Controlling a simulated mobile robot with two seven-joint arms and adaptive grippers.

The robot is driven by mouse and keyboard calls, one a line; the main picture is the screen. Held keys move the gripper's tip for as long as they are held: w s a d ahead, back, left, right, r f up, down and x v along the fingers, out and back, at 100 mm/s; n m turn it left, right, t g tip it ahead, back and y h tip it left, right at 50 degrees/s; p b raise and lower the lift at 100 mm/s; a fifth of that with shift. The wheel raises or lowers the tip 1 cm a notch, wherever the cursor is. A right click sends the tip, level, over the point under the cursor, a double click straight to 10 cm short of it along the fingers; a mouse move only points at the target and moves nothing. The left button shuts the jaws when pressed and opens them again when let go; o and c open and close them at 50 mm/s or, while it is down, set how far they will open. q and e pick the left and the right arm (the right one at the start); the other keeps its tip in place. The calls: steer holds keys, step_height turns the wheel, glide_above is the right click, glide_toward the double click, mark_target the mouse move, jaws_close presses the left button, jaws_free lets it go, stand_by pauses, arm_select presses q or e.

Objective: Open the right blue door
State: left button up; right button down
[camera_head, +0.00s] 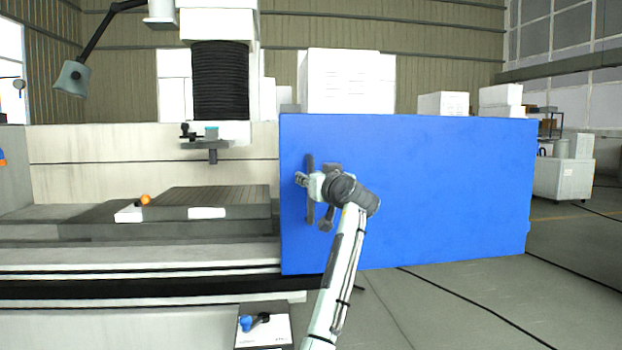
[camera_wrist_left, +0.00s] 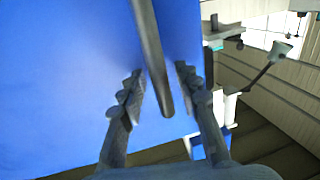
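The blue door (camera_head: 450,190) is a large flat panel on the right half of the head view. Its dark vertical bar handle (camera_head: 310,215) is near the panel's left edge. My left gripper (camera_head: 303,180) is at this handle, partly hiding it. In the left wrist view the handle (camera_wrist_left: 150,45) runs between the two fingers of my left gripper (camera_wrist_left: 162,92). The fingers are apart, with a visible gap on each side of the bar, so the gripper is open around it. My right gripper is in neither view.
Left of the door, the machine's work area lies exposed, with a grey table (camera_head: 220,197) and an orange ball-shaped knob (camera_head: 145,199). A white control box (camera_head: 263,328) stands low in front. Floor (camera_head: 560,280) is clear to the right, with cables across it.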

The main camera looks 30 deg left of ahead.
arm_select(q)
steer(key=v, duration=1.2)
steer(key=shift+a+r, duration=0.1)
stand_by(0.4)
